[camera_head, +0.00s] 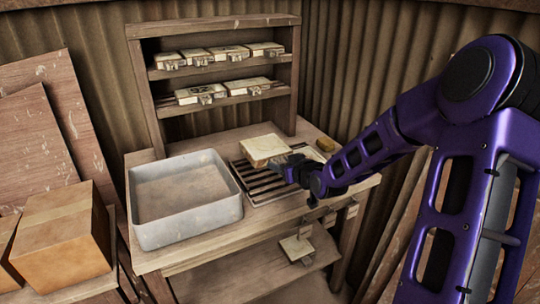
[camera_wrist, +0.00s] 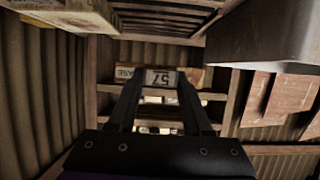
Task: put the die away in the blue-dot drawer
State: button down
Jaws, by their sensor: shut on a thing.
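My gripper (camera_head: 285,165) is over the slatted rack on the bench. It is shut on the die (camera_head: 265,147), a flat block with a cream top and wooden sides, held level at the rack's back left. In the wrist view the die (camera_wrist: 194,76) spans wider than the fingers, with a pale tab marked "57" between the fingertips (camera_wrist: 161,80). Whether the die touches the rack is unclear. Small drawer-like fronts (camera_head: 330,219) show under the bench's right front edge. No blue dot can be made out on them.
A grey basin (camera_head: 186,229) fills the bench's left side. The slatted rack (camera_head: 262,186) lies beside it. A shelf unit (camera_head: 140,91) behind holds several similar blocks. A cardboard box (camera_head: 66,240) stands at left.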

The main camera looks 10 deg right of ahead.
jog(key=shift+s+a+r, duration=0.2)
jog(key=shift+a+r, duration=0.05)
jog(key=shift+a, duration=0.15)
jog(key=s+f+m+h+p, duration=0.3)
jog(key=s+f+h, duration=0.1)
jog(key=s, duration=0.3)
jog(key=shift+s+d+f+m+t+p, duration=0.2)
jog(key=shift+d+m+t+p, duration=0.1)
jog(key=shift+d+p, duration=0.1)
jog(key=shift+r, duration=0.1)
